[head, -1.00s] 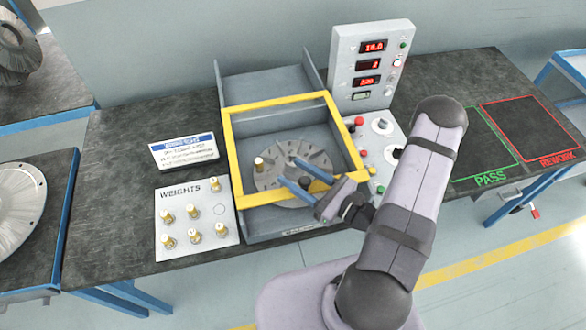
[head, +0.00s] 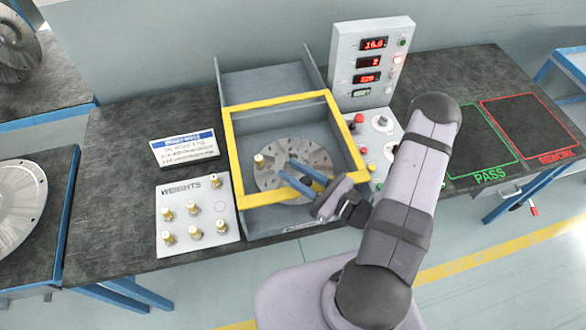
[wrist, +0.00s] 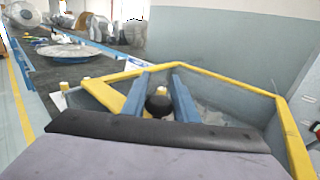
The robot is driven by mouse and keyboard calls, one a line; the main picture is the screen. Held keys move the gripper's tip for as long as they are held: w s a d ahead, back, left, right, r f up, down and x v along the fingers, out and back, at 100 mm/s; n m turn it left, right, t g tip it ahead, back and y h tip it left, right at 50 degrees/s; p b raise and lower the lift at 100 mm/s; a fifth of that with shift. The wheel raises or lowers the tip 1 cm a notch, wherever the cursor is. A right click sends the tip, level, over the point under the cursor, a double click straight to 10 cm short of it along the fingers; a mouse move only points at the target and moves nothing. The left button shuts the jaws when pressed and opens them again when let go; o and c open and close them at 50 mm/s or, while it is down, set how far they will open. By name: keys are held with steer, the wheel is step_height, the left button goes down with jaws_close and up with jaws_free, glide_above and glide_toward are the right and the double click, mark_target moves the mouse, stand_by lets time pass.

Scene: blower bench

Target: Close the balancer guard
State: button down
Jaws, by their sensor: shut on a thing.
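The balancer guard shows as a yellow frame (head: 234,155) around the top of the grey balancer housing (head: 285,222). The slotted rotor disc (head: 318,160) is in plain sight inside it, with a brass weight (head: 259,161) at its left. My gripper (head: 300,180) reaches over the front right of the frame, its blue fingers above the disc in the head view. In the wrist view, a black round knob (wrist: 158,105) sits between the two blue fingers, which are shut on it. How the knob joins the guard is hidden. The yellow frame (wrist: 225,78) also shows beyond the fingers.
A display panel (head: 344,50) with red readouts stands behind right, with a button panel (head: 388,125) below it. A weights plate (head: 178,190) with several brass weights and a sign (head: 185,148) are at left. PASS (head: 470,140) and REWORK (head: 530,125) areas are empty.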

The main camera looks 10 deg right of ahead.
mark_target(297, 193)
steer(key=s, duration=0.3)
steer(key=shift+s+d+f, duration=0.1)
steer(key=shift+s, duration=0.25)
steer(key=c, duration=1.5)
jaws_free()
steer(key=shift+s, duration=0.1)
steer(key=shift+o, duration=0.5)
steer(key=shift+s, duration=0.1)
